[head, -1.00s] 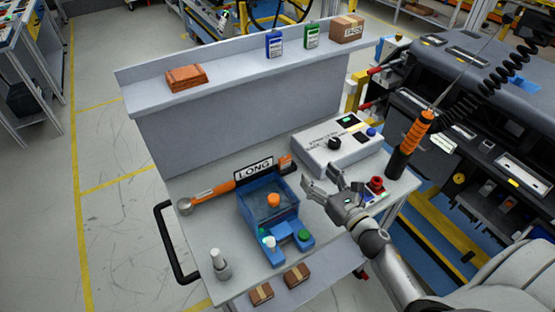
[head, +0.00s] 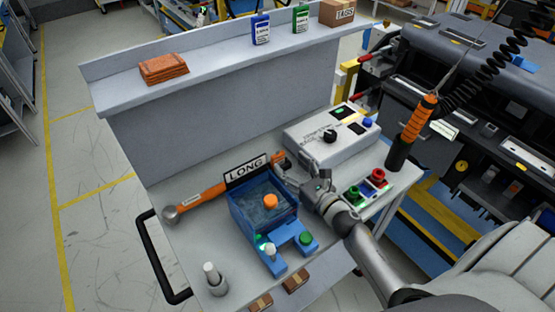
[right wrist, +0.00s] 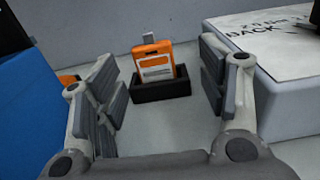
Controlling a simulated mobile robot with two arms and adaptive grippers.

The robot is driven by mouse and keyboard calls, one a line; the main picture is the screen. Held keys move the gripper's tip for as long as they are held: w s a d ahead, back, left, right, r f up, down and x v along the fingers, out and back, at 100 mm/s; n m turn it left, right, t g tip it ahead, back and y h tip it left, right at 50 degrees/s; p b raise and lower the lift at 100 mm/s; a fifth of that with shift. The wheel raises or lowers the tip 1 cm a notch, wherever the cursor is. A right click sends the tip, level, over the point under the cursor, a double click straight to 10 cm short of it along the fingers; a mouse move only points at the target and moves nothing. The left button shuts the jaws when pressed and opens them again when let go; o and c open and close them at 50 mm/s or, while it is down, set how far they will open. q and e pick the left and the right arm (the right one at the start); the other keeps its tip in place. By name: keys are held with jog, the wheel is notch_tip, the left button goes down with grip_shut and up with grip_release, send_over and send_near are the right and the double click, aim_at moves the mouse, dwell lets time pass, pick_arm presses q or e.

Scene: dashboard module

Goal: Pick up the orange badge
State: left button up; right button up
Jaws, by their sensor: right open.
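The orange badge (right wrist: 153,65) stands upright in a small black holder (right wrist: 161,91), straight ahead in the right wrist view. It has a pale label and a grey clip on top. In the head view the badge (head: 278,158) shows small behind my right gripper (head: 299,182), at the right end of the LONG sign. My right gripper is open, its fingers to either side of the badge in the right wrist view, with a gap on both sides and nothing held. My left gripper is not in view.
A blue bin (head: 240,220) lies left of the gripper, close to it. A grey control box (head: 300,139) stands just right of the badge. The LONG sign (head: 246,169) and an orange-handled tool (head: 207,192) lie to the left. A grey panel rises behind.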

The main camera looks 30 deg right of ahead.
aim_at(279, 157)
jog(key=shift+w+a, duration=0.15)
jog(key=shift+w, duration=0.5)
jog(key=w, duration=0.1)
jog(key=w+a+p, duration=0.1)
jog(key=w+p, duration=0.1)
jog(key=w, duration=0.1)
jog(key=shift+a+r, duration=0.15)
jog(key=shift+r, duration=0.15)
jog(key=shift+w+f, duration=0.15)
jog(key=shift+w, duration=0.3)
jog(key=shift+c, duration=0.5)
jog(key=c, duration=1)
